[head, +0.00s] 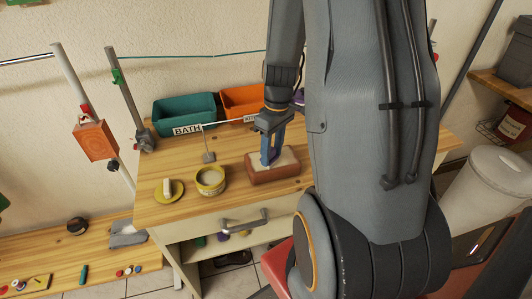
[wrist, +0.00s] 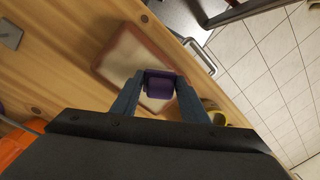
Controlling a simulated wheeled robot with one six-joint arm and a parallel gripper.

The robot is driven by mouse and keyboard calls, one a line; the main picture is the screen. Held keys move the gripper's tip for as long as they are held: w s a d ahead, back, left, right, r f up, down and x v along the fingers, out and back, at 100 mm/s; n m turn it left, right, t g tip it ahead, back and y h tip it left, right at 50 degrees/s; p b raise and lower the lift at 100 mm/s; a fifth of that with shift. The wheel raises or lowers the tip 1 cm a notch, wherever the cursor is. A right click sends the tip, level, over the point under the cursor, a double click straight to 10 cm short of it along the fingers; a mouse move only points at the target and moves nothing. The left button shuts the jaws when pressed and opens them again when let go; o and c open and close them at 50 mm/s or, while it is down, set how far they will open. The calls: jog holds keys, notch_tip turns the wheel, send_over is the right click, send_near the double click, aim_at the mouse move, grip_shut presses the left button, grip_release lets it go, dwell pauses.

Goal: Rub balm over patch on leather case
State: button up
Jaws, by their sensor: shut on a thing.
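The leather case (head: 272,178) is a reddish-brown block on the wooden bench, with a pale patch (head: 286,160) over its top. In the wrist view the case (wrist: 101,66) shows its brown rim around the pale patch (wrist: 128,55). My gripper (head: 267,160) points down over the case, its blue fingers at the patch. In the wrist view my gripper (wrist: 160,88) is shut on a purple pad (wrist: 160,84). The pad overlaps the patch there; I cannot tell whether it touches. An open yellow tin (head: 210,182) with pale contents, perhaps the balm, stands left of the case.
A yellow lid (head: 169,193) bearing a whitish piece lies left of the tin. A teal bin (head: 185,112) and an orange bin (head: 238,101) stand behind, with a BATH sign (head: 187,131). A grey handle (head: 244,220) juts from the bench front. Bare wood surrounds the tin.

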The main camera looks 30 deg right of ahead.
jog(key=shift+s+d, duration=0.35)
jog(key=shift+d, duration=0.75)
jog(key=shift+s+d, duration=0.4)
jog(key=shift+d, duration=0.75)
jog(key=shift+s+d, duration=0.35)
jog(key=shift+d, duration=0.75)
jog(key=shift+s, duration=0.1)
jog(key=shift+s+a, duration=0.2)
jog(key=shift+s, duration=0.25)
jog(key=shift+w+d, duration=0.2)
jog(key=shift+w, duration=0.4)
jog(key=shift+w+d, duration=0.15)
jog(key=shift+w, duration=0.45)
jog(key=shift+s+a, duration=0.2)
jog(key=shift+s, duration=0.4)
jog(key=shift+s+a, duration=0.15)
jog(key=shift+s, duration=0.45)
jog(key=shift+w+d, duration=0.2)
jog(key=shift+w, duration=0.4)
